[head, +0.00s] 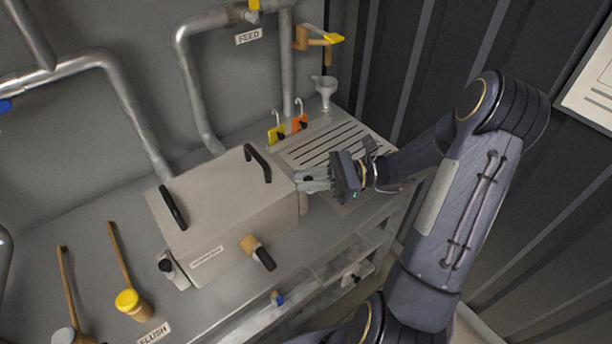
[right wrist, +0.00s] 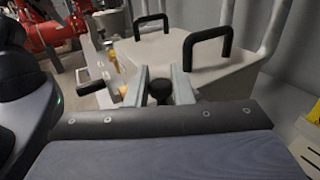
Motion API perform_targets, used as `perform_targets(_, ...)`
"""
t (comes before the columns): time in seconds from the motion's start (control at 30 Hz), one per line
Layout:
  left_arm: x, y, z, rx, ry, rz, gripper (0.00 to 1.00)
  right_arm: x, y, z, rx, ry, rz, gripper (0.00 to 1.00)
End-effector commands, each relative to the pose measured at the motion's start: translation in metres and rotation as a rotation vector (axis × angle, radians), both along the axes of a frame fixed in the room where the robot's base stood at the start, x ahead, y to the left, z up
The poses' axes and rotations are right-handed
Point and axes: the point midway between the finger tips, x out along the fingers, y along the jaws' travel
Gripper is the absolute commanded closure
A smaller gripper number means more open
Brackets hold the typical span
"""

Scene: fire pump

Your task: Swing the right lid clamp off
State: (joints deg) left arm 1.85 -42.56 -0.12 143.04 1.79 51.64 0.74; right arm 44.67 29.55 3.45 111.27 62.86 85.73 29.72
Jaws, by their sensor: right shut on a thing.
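The grey pump box (head: 222,205) with its flat lid and two black handles stands on the metal bench. My right gripper (head: 304,181) comes in from the right and is at the right end of the box, where the right lid clamp sits. In the right wrist view its two pale fingers (right wrist: 159,90) are on either side of the clamp's round black knob (right wrist: 160,91) and shut on it. The clamp's arm is mostly hidden by the gripper in the head view. The left lid clamp (head: 172,268) is at the opposite end. My left gripper is not in view.
A wooden-and-black handle (head: 258,251) sticks out from the box front. A slotted drain area (head: 330,143) lies behind my right gripper, with yellow (head: 276,135) and orange (head: 299,123) tags beyond. Pipes run along the wall.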

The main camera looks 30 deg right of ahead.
Motion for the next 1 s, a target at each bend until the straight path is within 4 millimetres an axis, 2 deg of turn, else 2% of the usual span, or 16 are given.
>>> perform_targets(0.03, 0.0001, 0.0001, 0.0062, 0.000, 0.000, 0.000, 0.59, 0.0015, -0.0017, 0.0029, 0.000, -0.002, 0.044, 1.00)
perform_targets(0.2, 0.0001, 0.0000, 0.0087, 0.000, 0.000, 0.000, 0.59, 0.0009, -0.0051, 0.0013, 0.001, 0.000, 0.130, 1.00)
perform_targets(0.47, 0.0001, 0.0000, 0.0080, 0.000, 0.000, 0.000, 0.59, 0.0007, -0.0055, 0.0009, 0.000, -0.001, 0.135, 1.00)
perform_targets(0.5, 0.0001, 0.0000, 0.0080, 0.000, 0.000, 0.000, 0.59, 0.0007, -0.0055, 0.0009, 0.000, -0.001, 0.134, 0.78)
perform_targets(0.63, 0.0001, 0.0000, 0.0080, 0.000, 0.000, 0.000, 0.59, 0.0006, -0.0054, 0.0008, 0.000, -0.001, 0.134, 0.61)
perform_targets(0.9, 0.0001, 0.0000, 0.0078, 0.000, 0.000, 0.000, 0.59, 0.0004, -0.0057, 0.0002, 0.000, 0.000, 0.134, 0.59)
perform_targets(1.0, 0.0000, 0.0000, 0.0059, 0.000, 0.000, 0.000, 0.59, -0.0005, -0.0114, -0.0008, -0.001, 0.000, 0.132, 0.59)
